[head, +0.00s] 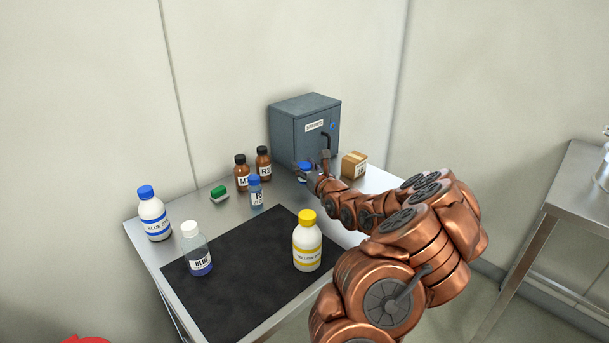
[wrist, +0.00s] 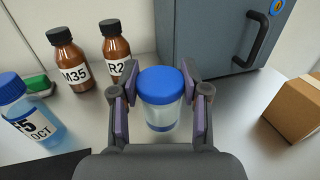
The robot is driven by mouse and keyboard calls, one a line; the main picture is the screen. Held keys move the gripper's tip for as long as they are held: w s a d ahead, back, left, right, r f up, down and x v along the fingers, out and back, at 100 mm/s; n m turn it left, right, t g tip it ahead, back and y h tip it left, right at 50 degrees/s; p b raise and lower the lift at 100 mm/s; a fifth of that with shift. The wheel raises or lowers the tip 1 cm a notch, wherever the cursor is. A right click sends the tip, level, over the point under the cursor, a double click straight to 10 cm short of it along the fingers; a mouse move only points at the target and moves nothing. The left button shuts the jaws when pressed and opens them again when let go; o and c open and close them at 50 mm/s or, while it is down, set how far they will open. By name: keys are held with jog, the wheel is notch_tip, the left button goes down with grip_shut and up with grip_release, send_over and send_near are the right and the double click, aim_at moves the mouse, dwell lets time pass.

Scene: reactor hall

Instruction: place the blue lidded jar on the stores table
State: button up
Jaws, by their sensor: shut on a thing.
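The blue lidded jar is a small clear jar with a blue lid (wrist: 160,84) and pale contents. My gripper (wrist: 159,98) is shut on it, one finger on each side, in the wrist view. In the head view, only its blue lid (head: 305,166) shows clearly at my gripper (head: 311,177), in front of the grey cabinet. The jar looks upright; I cannot tell whether its base touches the steel table (head: 218,214). A second steel table (head: 583,184) stands at the right edge of the head view. I cannot read which is the stores table.
The grey cabinet (head: 293,132) stands behind the jar, a cardboard box (head: 354,165) to the right. Brown bottles (head: 242,175), a blue-capped bottle (head: 256,193) and a green-topped item (head: 219,193) are to the left. Larger bottles stand around the black mat (head: 238,283). Floor separates the tables.

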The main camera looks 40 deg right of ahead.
jog(key=shift+f, duration=1.55)
jog(key=shift+f, duration=0.2)
jog(key=o, duration=1.2)
jog(key=shift+r, duration=0.1)
jog(key=shift+r, duration=0.15)
jog(key=b+v, duration=0.1)
jog(key=v, duration=0.9)
jog(key=shift+s, duration=0.15)
jog(key=shift+v, duration=0.9)
